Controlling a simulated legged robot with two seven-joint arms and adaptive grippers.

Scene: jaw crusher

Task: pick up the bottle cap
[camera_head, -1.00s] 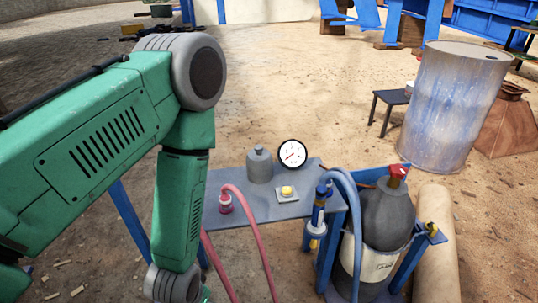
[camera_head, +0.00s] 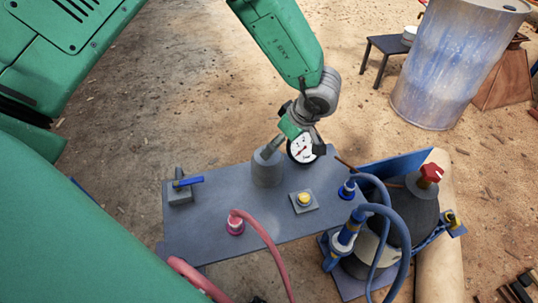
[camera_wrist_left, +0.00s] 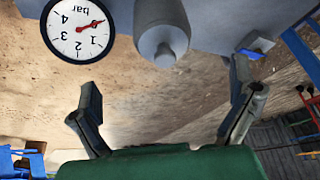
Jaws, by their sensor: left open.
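A grey bottle (camera_head: 267,172) stands upright at the back edge of the grey table (camera_head: 225,205). In the head view its top is partly hidden by a finger of my left gripper (camera_head: 294,134). In the left wrist view the bottle (camera_wrist_left: 162,25) appears upside down, with its narrow grey cap (camera_wrist_left: 164,60) pointing down the picture. My left gripper (camera_wrist_left: 165,105) is open and empty there, its fingers spread wide apart. The cap lies beyond the fingertips, roughly between them sideways, and I see no contact. My right gripper is not in view.
A round gauge (camera_head: 301,149) stands close to the bottle and gripper. The table also bears a yellow button (camera_head: 304,199), a blue-handled valve (camera_head: 182,188) and hose fittings. A gas cylinder (camera_head: 405,212) with a red knob stands right. A metal drum (camera_head: 450,65) is behind.

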